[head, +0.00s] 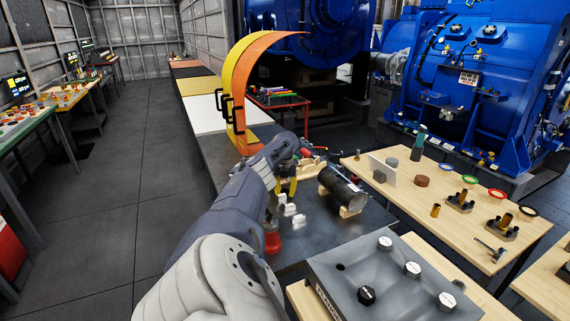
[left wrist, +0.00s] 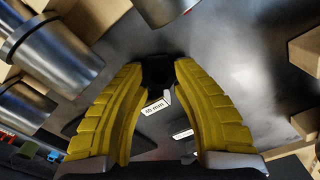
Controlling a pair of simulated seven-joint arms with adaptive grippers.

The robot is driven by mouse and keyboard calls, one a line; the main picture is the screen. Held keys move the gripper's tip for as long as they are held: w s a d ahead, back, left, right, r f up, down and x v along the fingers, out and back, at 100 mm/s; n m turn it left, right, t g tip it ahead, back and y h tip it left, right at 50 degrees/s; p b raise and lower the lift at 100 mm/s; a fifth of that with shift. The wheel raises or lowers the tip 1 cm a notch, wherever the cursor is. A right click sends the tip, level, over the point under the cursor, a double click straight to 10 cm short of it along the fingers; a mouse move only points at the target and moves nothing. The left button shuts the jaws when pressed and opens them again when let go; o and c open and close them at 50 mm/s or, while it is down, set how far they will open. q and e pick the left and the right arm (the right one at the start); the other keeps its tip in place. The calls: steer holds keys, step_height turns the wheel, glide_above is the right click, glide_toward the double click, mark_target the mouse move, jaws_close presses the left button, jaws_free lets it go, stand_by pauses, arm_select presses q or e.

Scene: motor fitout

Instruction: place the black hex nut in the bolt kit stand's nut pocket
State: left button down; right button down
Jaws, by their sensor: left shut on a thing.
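My left gripper (head: 286,186) is over the dark table, its yellow fingers partly hidden behind my arm. In the left wrist view the fingertips (left wrist: 159,75) are shut on a small black piece, which looks like the black hex nut (left wrist: 157,71). The nut cannot be made out in the head view. A grey block with lettering on its side, apparently the bolt kit stand (head: 405,291), is at the bottom right, well apart from the gripper. It carries several silver hex heads, a black hex head (head: 367,295) and an empty dark hole (head: 340,267). My right gripper is not in view.
A black motor cylinder (head: 342,188) lies on wooden cradles right of the gripper. White labels (head: 298,220), one reading 40 mm, stand on the table below it. A red object (head: 272,242) is beside my arm. A wooden table (head: 405,215) with small parts is at right.

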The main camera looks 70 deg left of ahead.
mark_target(285, 191)
arm_select(q)
steer(key=c, duration=1.1)
jaws_free()
steer(key=shift+f, duration=0.1)
steer(key=shift+o, duration=0.2)
step_height(285, 191, up, 12)
steer(key=shift+f, duration=0.2)
steer(key=shift+o, duration=0.8)
steer(key=shift+r, duration=0.35)
